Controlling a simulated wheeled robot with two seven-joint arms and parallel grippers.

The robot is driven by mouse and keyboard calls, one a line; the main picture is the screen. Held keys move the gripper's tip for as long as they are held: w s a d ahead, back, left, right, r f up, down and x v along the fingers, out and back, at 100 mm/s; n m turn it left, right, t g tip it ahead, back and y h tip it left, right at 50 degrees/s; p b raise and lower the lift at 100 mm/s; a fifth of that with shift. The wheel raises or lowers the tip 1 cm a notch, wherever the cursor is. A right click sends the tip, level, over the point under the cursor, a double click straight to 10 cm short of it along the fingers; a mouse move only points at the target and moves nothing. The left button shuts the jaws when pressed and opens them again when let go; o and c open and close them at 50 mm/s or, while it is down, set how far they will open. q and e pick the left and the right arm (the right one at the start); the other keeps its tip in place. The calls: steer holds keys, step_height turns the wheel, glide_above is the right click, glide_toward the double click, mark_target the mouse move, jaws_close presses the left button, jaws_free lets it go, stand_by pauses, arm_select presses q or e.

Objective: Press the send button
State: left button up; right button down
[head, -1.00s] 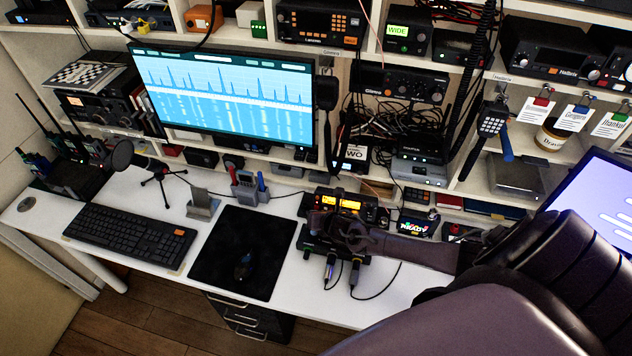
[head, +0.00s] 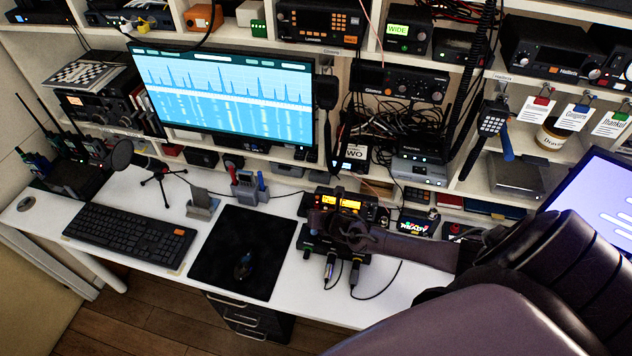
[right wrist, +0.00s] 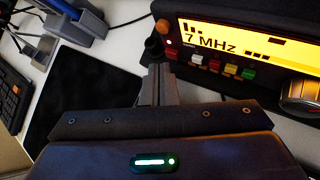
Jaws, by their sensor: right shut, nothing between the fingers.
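A radio with a lit amber display (head: 341,203) stands on the desk in the head view, partly hidden by my right gripper (head: 340,222). In the right wrist view its display (right wrist: 235,42) reads "7 MHz". Below the display is a row of small coloured buttons, among them a red button (right wrist: 214,66) and a green button (right wrist: 249,73). I cannot read which one is marked send. My right gripper (right wrist: 157,78) is shut and empty. Its fingertips are just in front of the radio's lower left corner, by a dark round knob (right wrist: 154,48). Contact cannot be told. My left gripper is not in view.
A black desk mat (head: 241,257) with a mouse lies left of the radio. A keyboard (head: 130,237) and a microphone (head: 148,163) are farther left. Cables run from a box in front of the radio. A silver dial (right wrist: 301,95) protrudes on the radio's right.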

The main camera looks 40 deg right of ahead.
mark_target(311, 232)
steer(key=shift+w+d+f, duration=0.1)
steer(key=shift+w+d, duration=0.1)
steer(key=shift+d, duration=0.05)
stand_by(0.4)
steer(key=shift+s+a, duration=0.3)
steer(key=shift+a, duration=0.05)
stand_by(0.3)
steer(key=shift+s+a+r+p, duration=0.3)
steer(key=shift+a+r+p, duration=0.05)
steer(key=shift+p, duration=0.25)
steer(key=s+a+p, duration=0.1)
steer(key=s+a+r+p, duration=0.1)
steer(key=shift+s+a, duration=0.1)
steer(key=shift+a, duration=0.2)
steer(key=shift+s+a+p, duration=0.45)
steer(key=shift+s+a, duration=0.05)
steer(key=shift+a, duration=0.05)
